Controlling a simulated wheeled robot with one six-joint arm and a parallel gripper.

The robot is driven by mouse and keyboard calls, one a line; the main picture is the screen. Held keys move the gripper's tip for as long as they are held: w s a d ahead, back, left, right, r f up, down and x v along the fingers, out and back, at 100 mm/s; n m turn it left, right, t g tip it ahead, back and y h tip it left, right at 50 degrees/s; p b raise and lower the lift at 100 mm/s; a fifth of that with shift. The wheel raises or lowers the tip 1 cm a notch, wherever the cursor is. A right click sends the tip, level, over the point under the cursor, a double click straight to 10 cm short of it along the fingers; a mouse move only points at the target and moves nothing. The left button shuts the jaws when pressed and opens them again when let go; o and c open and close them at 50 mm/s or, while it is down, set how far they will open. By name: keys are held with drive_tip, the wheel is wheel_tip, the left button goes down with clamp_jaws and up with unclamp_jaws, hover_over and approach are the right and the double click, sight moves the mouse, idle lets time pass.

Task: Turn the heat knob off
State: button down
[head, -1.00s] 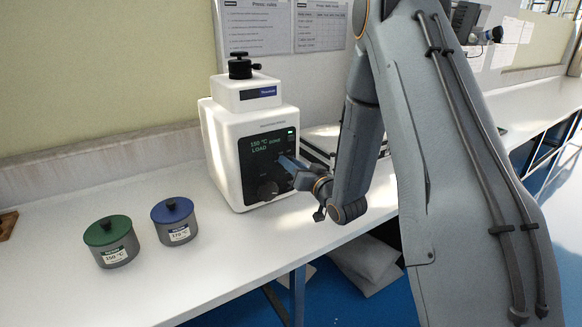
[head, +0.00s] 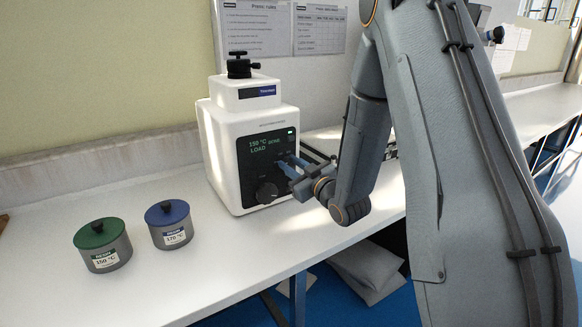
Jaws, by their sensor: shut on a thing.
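The white tester (head: 226,150) stands on the bench with a dark front panel. Its screen (head: 266,144) reads 150 °C and LOAD in green. A large dark round knob (head: 267,191) shows low on the panel, left of my gripper and clear of it. My gripper (head: 287,166) reaches in from the right, its bluish fingers shut at the panel's upper right. They close on a small knob there, which I take as the heat knob; the fingers mostly hide it, and its pointer setting cannot be seen.
A green-lidded pot (head: 107,257) marked 150 °C and a blue-lidded pot (head: 173,236) marked 170 °C stand left of the tester. Notices hang on the wall behind. The bench front (head: 210,285) is clear. Pale sacks (head: 366,272) lie under the bench.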

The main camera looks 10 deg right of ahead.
idle(0.4)
drive_tip(key=c, duration=1.5)
unclamp_jaws()
drive_tip(key=shift+s, duration=0.15)
drive_tip(key=b+v, duration=0.1)
drive_tip(key=v, duration=0.6)
drive_tip(key=shift+s+d, duration=0.1)
drive_tip(key=shift+s, duration=0.15)
